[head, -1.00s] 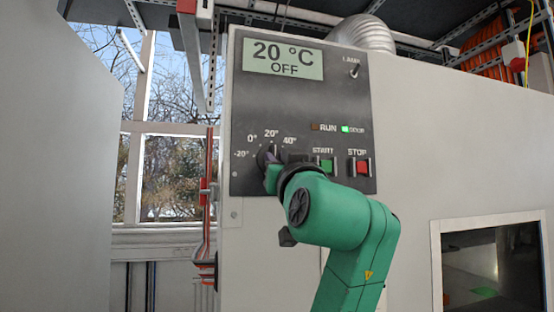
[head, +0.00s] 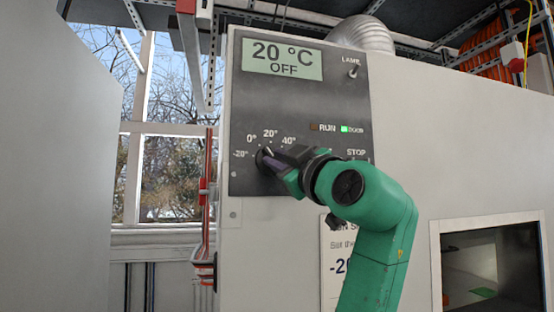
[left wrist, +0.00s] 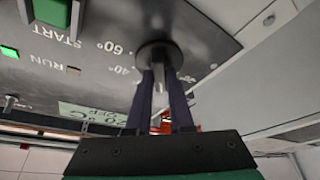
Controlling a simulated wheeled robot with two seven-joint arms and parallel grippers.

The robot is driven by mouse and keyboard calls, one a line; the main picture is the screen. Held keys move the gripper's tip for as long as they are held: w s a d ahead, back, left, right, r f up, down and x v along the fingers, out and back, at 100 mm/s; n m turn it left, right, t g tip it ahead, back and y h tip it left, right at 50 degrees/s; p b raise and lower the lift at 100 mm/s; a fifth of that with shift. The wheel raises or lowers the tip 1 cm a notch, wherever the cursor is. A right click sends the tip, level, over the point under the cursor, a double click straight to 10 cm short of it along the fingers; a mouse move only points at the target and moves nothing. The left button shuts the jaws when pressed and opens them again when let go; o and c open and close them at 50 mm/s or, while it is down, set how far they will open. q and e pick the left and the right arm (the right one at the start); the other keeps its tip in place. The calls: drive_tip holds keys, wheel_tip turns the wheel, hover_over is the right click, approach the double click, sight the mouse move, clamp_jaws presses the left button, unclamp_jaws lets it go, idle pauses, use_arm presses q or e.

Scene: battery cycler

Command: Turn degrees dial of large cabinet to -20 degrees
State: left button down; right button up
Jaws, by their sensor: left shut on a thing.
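The degrees dial (head: 260,157) is a small dark round knob at the lower left of the large cabinet's black panel (head: 300,105). Its scale shows -20°, 0°, 20° and 40° in the head view. A light pointer mark seems to face near 20°. My left gripper (head: 272,163) reaches it from the right and hides part of the knob and the panel's lower right. In the left wrist view, the two dark fingers (left wrist: 162,85) are shut on the knob, one on each side, below the round dial base (left wrist: 158,52). My right gripper is out of view.
The panel's display (head: 283,59) reads 20 °C OFF. A green lamp (head: 344,128) is lit beside the RUN lamp. A lamp switch (head: 353,71) is at the upper right. A red-and-white rail (head: 206,200) stands left of the cabinet. A window chamber (head: 490,265) is at the lower right.

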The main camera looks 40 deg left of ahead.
use_arm(q)
drive_tip(key=n+g, duration=0.1)
drive_tip(key=n, duration=0.1)
drive_tip(key=n+g, duration=0.1)
drive_tip(key=n, duration=0.2)
drive_tip(key=shift+r+n+g+h, duration=0.2)
drive_tip(key=shift+n+g+h, duration=0.1)
drive_tip(key=shift+d+n+g+h, duration=0.1)
drive_tip(key=shift+n+g+h, duration=0.45)
drive_tip(key=shift+n, duration=1.65)
drive_tip(key=c, duration=0.8)
unclamp_jaws()
drive_tip(key=b+v, duration=0.2)
drive_tip(key=v, duration=1.2)
